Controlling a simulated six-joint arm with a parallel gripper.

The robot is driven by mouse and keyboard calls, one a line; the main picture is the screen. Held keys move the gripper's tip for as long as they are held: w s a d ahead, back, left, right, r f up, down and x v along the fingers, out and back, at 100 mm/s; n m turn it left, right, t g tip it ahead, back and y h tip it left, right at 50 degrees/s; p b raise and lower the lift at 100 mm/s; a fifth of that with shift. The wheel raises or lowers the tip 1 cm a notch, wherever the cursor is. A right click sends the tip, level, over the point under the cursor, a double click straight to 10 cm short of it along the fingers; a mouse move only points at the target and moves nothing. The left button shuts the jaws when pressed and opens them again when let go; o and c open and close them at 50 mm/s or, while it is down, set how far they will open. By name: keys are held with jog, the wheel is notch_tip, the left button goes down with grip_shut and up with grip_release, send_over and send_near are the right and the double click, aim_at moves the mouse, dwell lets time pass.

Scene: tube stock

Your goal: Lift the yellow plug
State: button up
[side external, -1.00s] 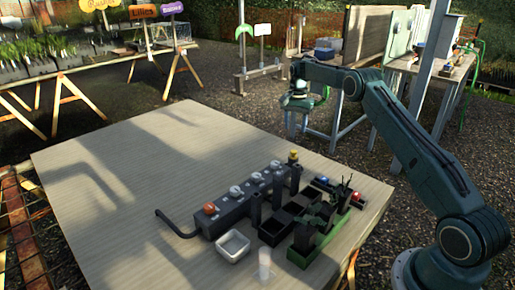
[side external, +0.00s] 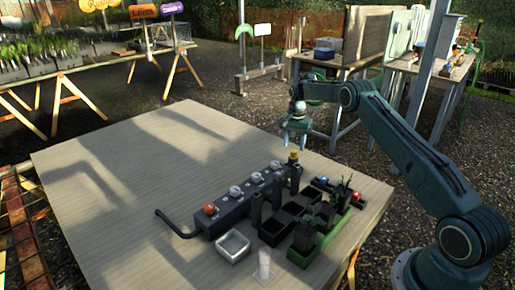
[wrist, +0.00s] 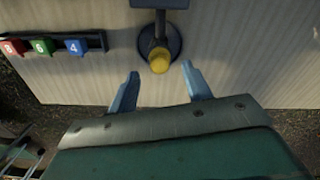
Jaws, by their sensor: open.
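The yellow plug (side external: 293,157) stands at the far end of a dark block (side external: 236,207) with white knobs and an orange knob. In the wrist view the plug (wrist: 160,62) is a yellow cap on a dark round base. My gripper (side external: 295,143) is open and empty, pointing down above the plug in the side view. In the wrist view its two blue fingers (wrist: 160,70) are apart, with the plug just beyond and between their tips. I cannot tell the exact height gap.
A black compartment crate (side external: 272,233) and a green tray (side external: 330,238) with plants stand at the right. A white square dish (side external: 233,246) and a clear cup (side external: 264,264) are near the front. Numbered blocks (wrist: 42,45) sit in a dark rack. The table's left side is clear.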

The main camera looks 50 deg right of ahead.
aim_at(294, 151)
jog(key=shift+f, duration=1.55)
jog(key=shift+c, duration=0.2)
grip_shut()
